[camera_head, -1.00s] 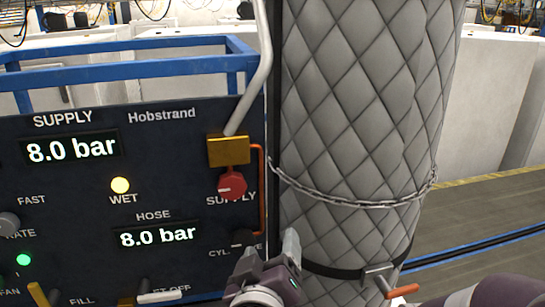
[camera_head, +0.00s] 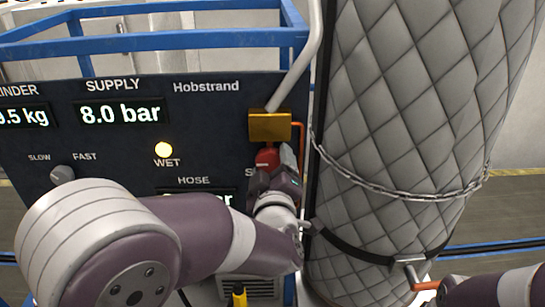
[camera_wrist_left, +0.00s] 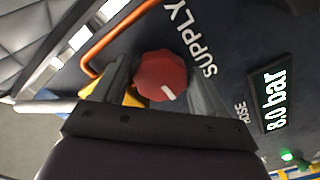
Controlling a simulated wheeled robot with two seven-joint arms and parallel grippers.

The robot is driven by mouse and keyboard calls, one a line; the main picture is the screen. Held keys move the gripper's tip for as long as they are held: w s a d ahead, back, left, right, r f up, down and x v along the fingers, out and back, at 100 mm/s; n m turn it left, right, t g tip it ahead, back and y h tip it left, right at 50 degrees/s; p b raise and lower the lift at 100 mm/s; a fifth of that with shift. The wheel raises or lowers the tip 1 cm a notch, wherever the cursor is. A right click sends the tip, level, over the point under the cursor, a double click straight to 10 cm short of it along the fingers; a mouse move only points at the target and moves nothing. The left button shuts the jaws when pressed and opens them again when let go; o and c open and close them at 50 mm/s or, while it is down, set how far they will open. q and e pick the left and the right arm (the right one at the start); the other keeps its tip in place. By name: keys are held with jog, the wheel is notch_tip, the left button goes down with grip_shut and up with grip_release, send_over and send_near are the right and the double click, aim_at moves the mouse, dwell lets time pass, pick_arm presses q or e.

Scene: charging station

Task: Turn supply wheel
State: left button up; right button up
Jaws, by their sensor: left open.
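The red supply wheel (camera_head: 267,158) sits on the dark panel, just below a brass block (camera_head: 270,125), and my left gripper partly covers it in the head view. My left gripper (camera_head: 280,163) is open at the wheel. In the left wrist view, the red wheel (camera_wrist_left: 160,75) lies between the two open fingers, with a white mark on its face. A finger stands on each side of it. I cannot tell whether either finger touches it. Of my right arm, only a purple and white part shows at the bottom right.
An orange pipe (camera_wrist_left: 115,38) runs close beside the wheel. The quilted grey cylinder (camera_head: 400,130), with a chain (camera_head: 400,190) around it, stands just right of the panel. The supply display (camera_head: 120,112) reads 8.0 bar.

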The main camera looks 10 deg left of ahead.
pick_arm(q)
jog(key=shift+s+a+r, duration=0.1)
jog(key=shift+s+a, duration=0.05)
jog(key=shift+a, duration=0.3)
jog(key=shift+d, duration=0.25)
jog(key=shift+w+d, duration=0.15)
jog(key=shift+w, duration=0.15)
jog(key=c, duration=0.4)
jog(key=shift+s, duration=0.15)
jog(key=c, duration=0.4)
pick_arm(e)
jog(key=shift+s+r, duration=0.1)
jog(key=shift+s, duration=0.05)
